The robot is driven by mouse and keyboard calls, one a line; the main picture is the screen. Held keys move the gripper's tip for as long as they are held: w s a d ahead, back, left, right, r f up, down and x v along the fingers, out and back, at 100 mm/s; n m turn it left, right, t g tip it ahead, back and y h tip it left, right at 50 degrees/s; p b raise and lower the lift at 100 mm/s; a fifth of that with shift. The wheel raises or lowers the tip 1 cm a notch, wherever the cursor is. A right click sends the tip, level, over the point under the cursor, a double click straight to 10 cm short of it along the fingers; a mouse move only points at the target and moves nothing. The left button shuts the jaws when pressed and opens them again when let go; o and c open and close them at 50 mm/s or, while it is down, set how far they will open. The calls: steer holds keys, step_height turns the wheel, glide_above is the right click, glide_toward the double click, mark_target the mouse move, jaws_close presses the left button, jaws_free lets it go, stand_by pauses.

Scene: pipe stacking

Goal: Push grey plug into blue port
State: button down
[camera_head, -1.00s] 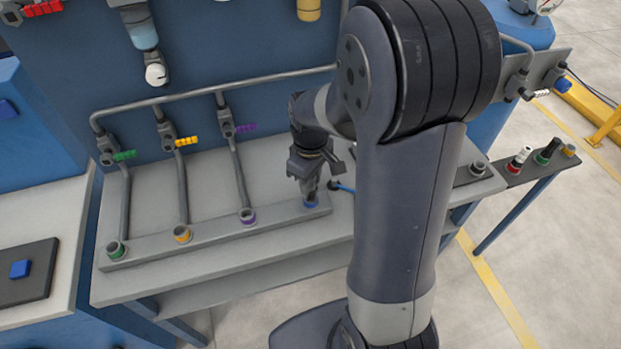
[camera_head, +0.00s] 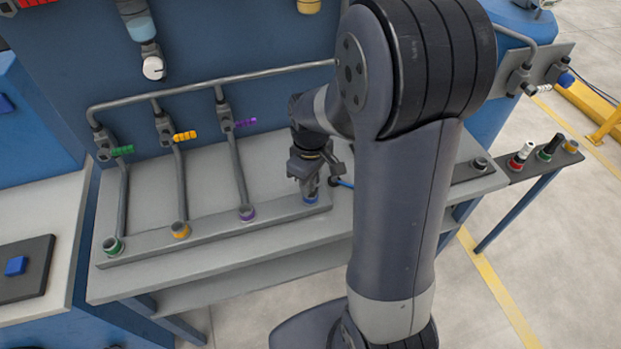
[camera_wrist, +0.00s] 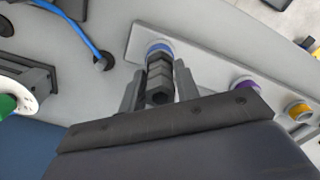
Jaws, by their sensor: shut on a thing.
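The blue port (camera_head: 311,199) is the rightmost ringed port on the grey manifold bar (camera_head: 215,229). My gripper (camera_head: 309,180) is directly above it, pointing down. In the wrist view my gripper (camera_wrist: 159,92) is shut on the dark grey plug (camera_wrist: 159,75), with a finger on each side. The plug's far end meets the blue ring (camera_wrist: 160,48), which shows around it. How deep the plug sits in the port cannot be told.
Purple (camera_head: 247,213), yellow (camera_head: 181,230) and green (camera_head: 113,246) ports stand along the bar to the left. Pipes with coloured valve handles rise behind them. A blue cable (camera_wrist: 72,25) runs into a hole beside the bar. Several plugs stand on a rack at right.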

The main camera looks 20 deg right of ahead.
steer(key=c, duration=1)
jaws_free()
steer(key=shift+r, duration=0.1)
steer(key=shift+o, duration=0.2)
step_height(320, 180, up, 11)
steer(key=shift+f, duration=0.1)
steer(key=shift+f, duration=0.1)
step_height(320, 180, down, 10)
steer(key=shift+f, duration=0.25)
steer(key=shift+r+p, duration=0.45)
steer(key=shift+r, duration=0.05)
steer(key=shift+f, duration=0.15)
